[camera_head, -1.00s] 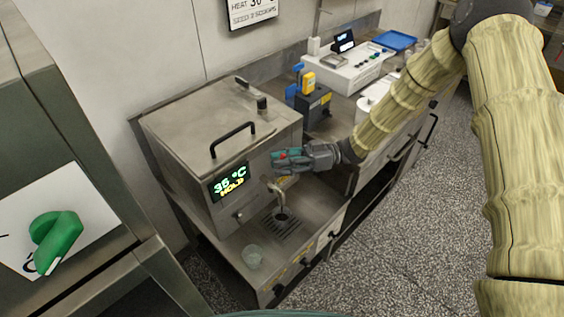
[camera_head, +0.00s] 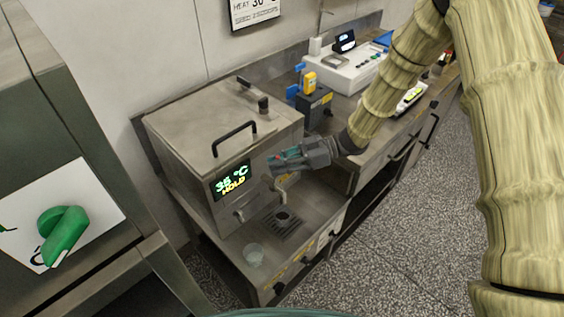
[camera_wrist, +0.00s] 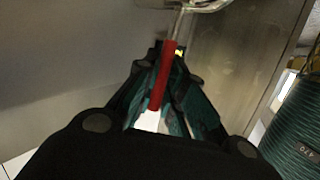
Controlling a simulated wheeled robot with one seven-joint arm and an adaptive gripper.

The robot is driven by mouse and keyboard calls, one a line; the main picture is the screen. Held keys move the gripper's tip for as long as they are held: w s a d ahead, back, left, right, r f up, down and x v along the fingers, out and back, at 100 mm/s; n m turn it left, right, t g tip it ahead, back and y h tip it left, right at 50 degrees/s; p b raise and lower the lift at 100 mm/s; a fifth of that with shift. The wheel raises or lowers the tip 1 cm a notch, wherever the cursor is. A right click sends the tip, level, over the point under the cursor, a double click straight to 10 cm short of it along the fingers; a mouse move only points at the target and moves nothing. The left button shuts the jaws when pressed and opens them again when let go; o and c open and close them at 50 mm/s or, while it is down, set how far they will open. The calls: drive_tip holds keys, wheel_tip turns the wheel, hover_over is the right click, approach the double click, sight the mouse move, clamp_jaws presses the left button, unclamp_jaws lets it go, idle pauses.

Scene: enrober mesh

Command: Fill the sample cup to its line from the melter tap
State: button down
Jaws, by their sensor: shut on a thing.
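The melter (camera_head: 215,140) is a steel box with a lid handle and a display reading about 35 °C and HOLD. My gripper (camera_head: 274,165) is at its front, by the tap (camera_head: 282,183). In the wrist view, my teal-fingered gripper (camera_wrist: 168,62) is shut on the red tap lever (camera_wrist: 167,65). A small cup with a dark inside (camera_head: 283,217) stands on the drip grate below the tap. I cannot make out a fill line or a stream.
A steel cabinet with a green knob (camera_head: 62,234) is close at the left. Behind the melter, the counter holds a dark box with a yellow device (camera_head: 309,82) and a white instrument (camera_head: 345,72). Speckled floor (camera_head: 400,240) is open to the right.

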drive_tip(key=shift+s+a+n+t+h, duration=0.4)
drive_tip(key=shift+s+a+n+h, duration=0.15)
drive_tip(key=shift+h, duration=0.25)
drive_tip(key=c, duration=1.5)
unclamp_jaws()
drive_tip(key=shift+a, duration=0.2)
drive_tip(key=shift+d, duration=0.1)
drive_tip(key=shift+d+r, duration=0.1)
drive_tip(key=shift+d, duration=0.05)
drive_tip(key=v, duration=1.1)
drive_tip(key=shift+d, duration=0.35)
drive_tip(key=shift+w+r, duration=0.1)
drive_tip(key=shift+w, duration=0.05)
